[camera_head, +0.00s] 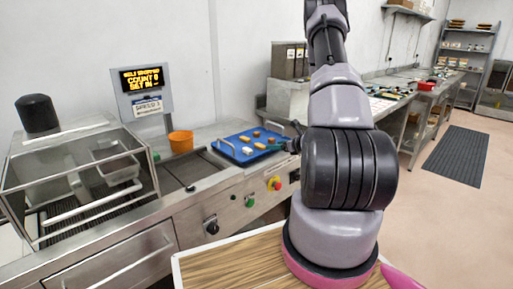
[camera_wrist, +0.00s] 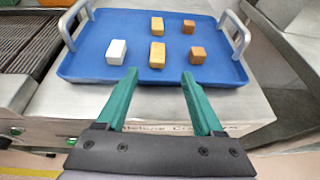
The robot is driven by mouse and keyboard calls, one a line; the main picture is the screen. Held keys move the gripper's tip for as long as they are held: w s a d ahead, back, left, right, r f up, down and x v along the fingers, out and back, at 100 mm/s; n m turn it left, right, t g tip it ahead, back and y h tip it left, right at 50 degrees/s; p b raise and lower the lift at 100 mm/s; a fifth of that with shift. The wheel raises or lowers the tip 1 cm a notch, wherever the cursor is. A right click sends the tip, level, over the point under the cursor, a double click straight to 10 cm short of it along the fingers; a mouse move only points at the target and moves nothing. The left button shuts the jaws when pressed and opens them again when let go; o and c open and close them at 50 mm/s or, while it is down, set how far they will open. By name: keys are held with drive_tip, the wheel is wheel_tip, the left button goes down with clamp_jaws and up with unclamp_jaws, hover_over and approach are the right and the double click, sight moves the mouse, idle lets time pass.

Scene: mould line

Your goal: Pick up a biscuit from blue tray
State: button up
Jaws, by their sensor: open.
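The blue tray (camera_head: 226,149) lies on the steel counter in the head view, partly hidden on its right by my gripper. In the wrist view the blue tray (camera_wrist: 90,66) fills the upper middle and has a grey handle at each side. Small blocks, seemingly the biscuits, lie on it: a white one (camera_wrist: 116,51) at left, two yellow-tan ones (camera_wrist: 157,54) (camera_wrist: 157,25) in the middle, and two brown ones (camera_wrist: 197,55) (camera_wrist: 189,27) at right. My gripper (camera_wrist: 158,76) is open and empty. Its green fingers point at the tray's near edge, apart from the blocks.
An orange bucket (camera_head: 181,142) stands left of the tray. Control knobs and a red button (camera_head: 274,183) sit on the counter front. A dark ribbed belt (camera_wrist: 28,45) lies left of the tray.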

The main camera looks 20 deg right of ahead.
sight(260, 144)
drive_tip(key=x, duration=0.9)
drive_tip(key=shift+w+a+r, duration=0.2)
drive_tip(key=shift+c, duration=0.3)
clamp_jaws()
drive_tip(key=shift+r, duration=0.1)
